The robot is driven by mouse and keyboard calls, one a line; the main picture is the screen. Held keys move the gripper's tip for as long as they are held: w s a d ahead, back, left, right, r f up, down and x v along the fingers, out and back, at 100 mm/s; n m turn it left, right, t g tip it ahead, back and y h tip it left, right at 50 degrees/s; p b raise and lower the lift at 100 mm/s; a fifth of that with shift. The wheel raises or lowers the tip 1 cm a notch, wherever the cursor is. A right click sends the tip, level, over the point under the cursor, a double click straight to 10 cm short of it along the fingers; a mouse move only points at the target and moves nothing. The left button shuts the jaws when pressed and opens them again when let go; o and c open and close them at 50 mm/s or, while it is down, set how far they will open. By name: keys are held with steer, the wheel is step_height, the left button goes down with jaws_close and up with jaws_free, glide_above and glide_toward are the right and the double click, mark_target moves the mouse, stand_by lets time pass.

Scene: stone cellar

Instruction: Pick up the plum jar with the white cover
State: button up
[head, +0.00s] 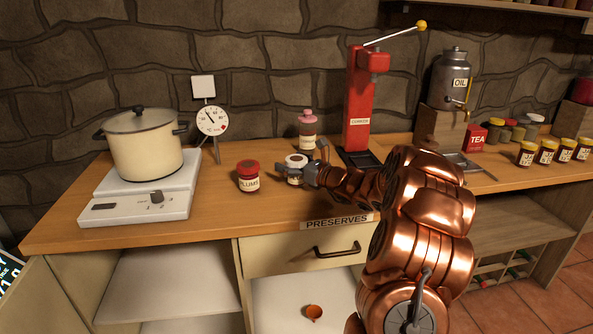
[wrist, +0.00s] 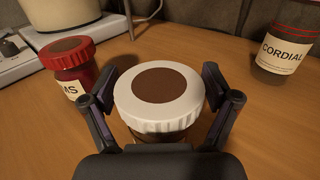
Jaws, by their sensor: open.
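A jar with a white cover (head: 296,161) stands on the wooden counter, partly hidden by my gripper in the head view. In the wrist view its white lid (wrist: 160,96) with a brown round top fills the middle; its label is hidden there. My gripper (wrist: 164,100) is open, with one finger on each side of the white lid. I cannot tell whether the fingers touch it. A jar with a red cover, labelled PLUMS (head: 248,177), stands just to the left; it also shows in the wrist view (wrist: 72,68).
A cordial bottle (head: 307,130) stands behind the jar, and a red corker (head: 360,100) stands behind to the right. A pot (head: 142,145) sits on a white hotplate (head: 118,203) at left. The counter (head: 213,222) is clear in front of the red-lidded jar.

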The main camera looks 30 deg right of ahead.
steer(key=shift+c, duration=0.3)
steer(key=c, duration=1.3)
steer(key=shift+r, duration=0.15)
